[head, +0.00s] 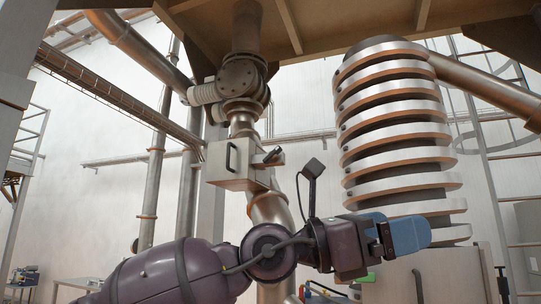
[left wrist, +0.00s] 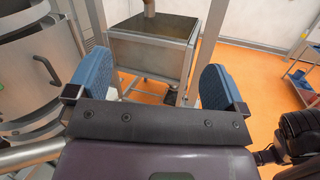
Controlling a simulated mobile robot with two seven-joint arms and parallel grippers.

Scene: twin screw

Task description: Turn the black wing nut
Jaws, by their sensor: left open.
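A small black part (head: 272,156) sticks out from the right side of a pale metal box under the vertical pipe in the head view. It may be the black wing nut, but it is too small to be sure. My left gripper (head: 405,236) is at the lower right, its blue fingers pointing right, away from that part. The left wrist view shows its two blue fingers (left wrist: 154,86) wide apart with nothing between them. I cannot make out the wing nut in the left wrist view. My right gripper is not seen.
The pale box (head: 232,164) has a black handle on its front. A ribbed metal column (head: 398,130) rises behind my left gripper. In the left wrist view, a metal bin (left wrist: 155,50) stands on the orange floor (left wrist: 238,75), with open floor to its right.

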